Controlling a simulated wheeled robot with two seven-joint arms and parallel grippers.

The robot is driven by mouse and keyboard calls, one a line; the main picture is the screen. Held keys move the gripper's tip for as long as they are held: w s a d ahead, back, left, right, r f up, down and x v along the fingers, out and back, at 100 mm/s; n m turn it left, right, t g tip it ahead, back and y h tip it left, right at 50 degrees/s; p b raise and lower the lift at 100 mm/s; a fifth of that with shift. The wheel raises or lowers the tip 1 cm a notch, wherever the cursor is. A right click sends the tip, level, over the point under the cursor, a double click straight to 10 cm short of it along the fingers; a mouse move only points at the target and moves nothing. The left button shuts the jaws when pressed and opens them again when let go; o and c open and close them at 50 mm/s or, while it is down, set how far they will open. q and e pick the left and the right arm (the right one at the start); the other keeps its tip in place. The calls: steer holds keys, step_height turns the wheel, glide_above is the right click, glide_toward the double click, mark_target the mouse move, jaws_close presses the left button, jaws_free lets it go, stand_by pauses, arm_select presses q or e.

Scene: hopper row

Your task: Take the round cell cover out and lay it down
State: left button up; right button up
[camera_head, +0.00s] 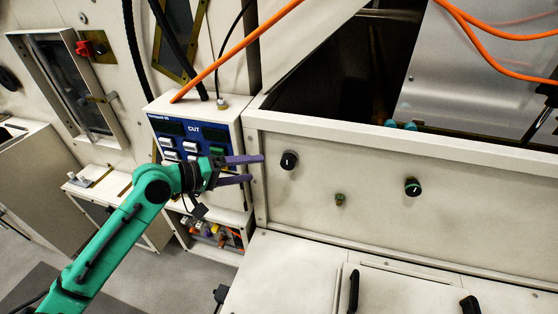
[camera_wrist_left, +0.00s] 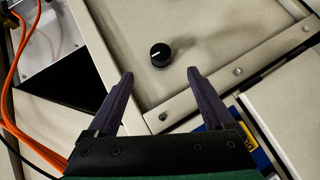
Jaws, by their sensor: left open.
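I cannot pick out a round cell cover for certain in either view. My left gripper (camera_head: 256,168) is open and empty, in front of the left end of the pale front panel (camera_head: 345,195). A round black knob (camera_head: 289,160) on that panel is just to the right of the fingertips in the head view. In the left wrist view the same knob (camera_wrist_left: 160,55) shows beyond the gap between the two purple fingers (camera_wrist_left: 160,74), apart from them. My right gripper is not in view.
A blue control panel (camera_head: 187,140) marked CUT stands behind my left wrist. Another knob (camera_head: 412,187) is farther right on the front panel. A dark hopper opening (camera_head: 325,85) lies above it. Orange cables (camera_head: 235,52) cross overhead. A pale flat cabinet top (camera_head: 285,275) below looks clear.

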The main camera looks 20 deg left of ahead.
mark_target(285, 164)
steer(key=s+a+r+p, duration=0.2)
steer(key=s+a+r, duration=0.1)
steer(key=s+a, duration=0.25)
arm_select(q)
steer(key=p+x, duration=0.1)
steer(key=x, duration=0.6)
steer(key=shift+w+d, duration=0.2)
steer(key=shift+w, duration=0.15)
steer(key=x, duration=0.3)
steer(key=shift+f, duration=0.2)
steer(key=c, duration=0.5)
steer(key=shift+w, duration=0.1)
jaws_close()
steer(key=c, duration=0.6)
jaws_free()
steer(key=shift+c, duration=0.2)
jaws_close()
steer(key=shift+s+p, duration=0.35)
steer(key=shift+p, duration=0.2)
steer(key=shift+s+p, duration=0.6)
steer(key=shift+s, duration=0.2)
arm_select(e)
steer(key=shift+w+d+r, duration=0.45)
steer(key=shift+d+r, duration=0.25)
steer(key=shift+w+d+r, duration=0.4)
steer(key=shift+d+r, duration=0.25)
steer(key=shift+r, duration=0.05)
